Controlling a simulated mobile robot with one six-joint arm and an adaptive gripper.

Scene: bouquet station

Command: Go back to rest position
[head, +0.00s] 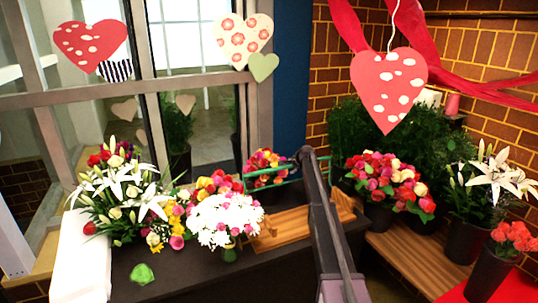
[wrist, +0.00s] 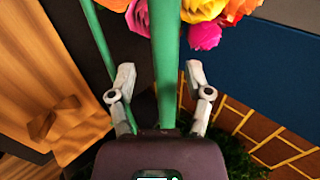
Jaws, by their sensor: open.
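My gripper (wrist: 160,78) is open, with its two grey fingers apart in the wrist view. A broad green strip (wrist: 166,60) runs between the fingers, with a gap on each side; its depth is hard to tell. A thinner green bar (wrist: 100,35) passes close to the left finger. Colourful flowers (wrist: 205,22) show beyond the fingertips. In the head view my arm reaches up over the wooden crate, and green bars (head: 268,178) show beside its far end. The gripper's fingers are not clear there.
The wooden crate (head: 275,232) stands on the dark counter (head: 190,281). White and mixed bouquets (head: 225,220) stand left of it. Red and pink flowers (head: 390,180) and white lilies (head: 495,180) in dark pots stand right. A red heart (head: 388,88) hangs above.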

